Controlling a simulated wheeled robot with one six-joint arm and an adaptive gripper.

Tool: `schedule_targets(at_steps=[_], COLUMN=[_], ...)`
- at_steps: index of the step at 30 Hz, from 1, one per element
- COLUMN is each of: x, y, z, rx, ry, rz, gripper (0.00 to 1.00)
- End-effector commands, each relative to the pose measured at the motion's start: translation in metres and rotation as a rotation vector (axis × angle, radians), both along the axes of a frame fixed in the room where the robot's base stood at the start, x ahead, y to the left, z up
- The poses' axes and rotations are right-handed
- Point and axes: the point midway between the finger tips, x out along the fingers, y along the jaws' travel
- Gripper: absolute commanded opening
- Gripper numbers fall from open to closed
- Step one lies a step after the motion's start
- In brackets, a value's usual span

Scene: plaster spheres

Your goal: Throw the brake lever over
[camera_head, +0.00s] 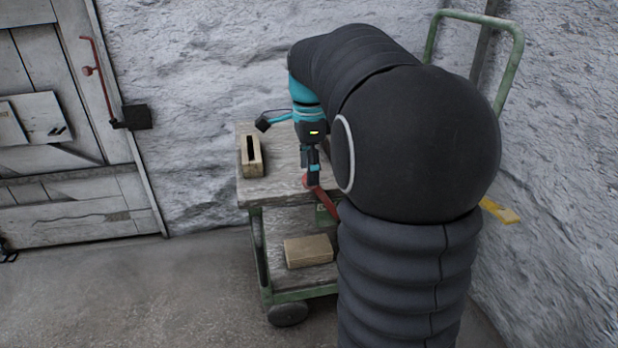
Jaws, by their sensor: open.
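The red brake lever (326,202) is at the front edge of the cart. Its upper end shows just at my gripper's tips, and its lower part runs down to the right until my arm hides it. My gripper (312,180) points down at the lever's upper end. It is open, and I cannot tell from this view whether its fingers are around the lever or only beside it. The cart (282,190) has a worn wooden top and a green frame; its right part is hidden behind my arm.
A slotted wooden block (251,157) stands on the cart's top left, and another block (309,251) lies on the lower shelf. A plank door (55,130) with a red handle (97,75) is at the left. Rough wall stands close behind the cart. The floor at front left is clear.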

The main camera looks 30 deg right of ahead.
Motion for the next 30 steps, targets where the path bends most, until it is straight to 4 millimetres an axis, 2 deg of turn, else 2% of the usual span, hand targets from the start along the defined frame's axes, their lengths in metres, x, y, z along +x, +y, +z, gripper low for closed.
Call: schedule_targets(at_steps=[6, 16, 23, 24, 30], x=[0.0, 0.0, -0.001, -0.001, -0.002], y=[0.0, 0.0, 0.0, 0.0, 0.001], z=[-0.018, -0.02, -0.02, -0.02, -0.02], rx=[0.0, 0.0, 0.001, 0.001, 0.007], ry=[0.0, 0.0, 0.002, 0.003, 0.005], rz=[0.0, 0.0, 0.0, 0.0, 0.002], gripper=[0.6, 0.6, 0.03, 0.0, 0.0])
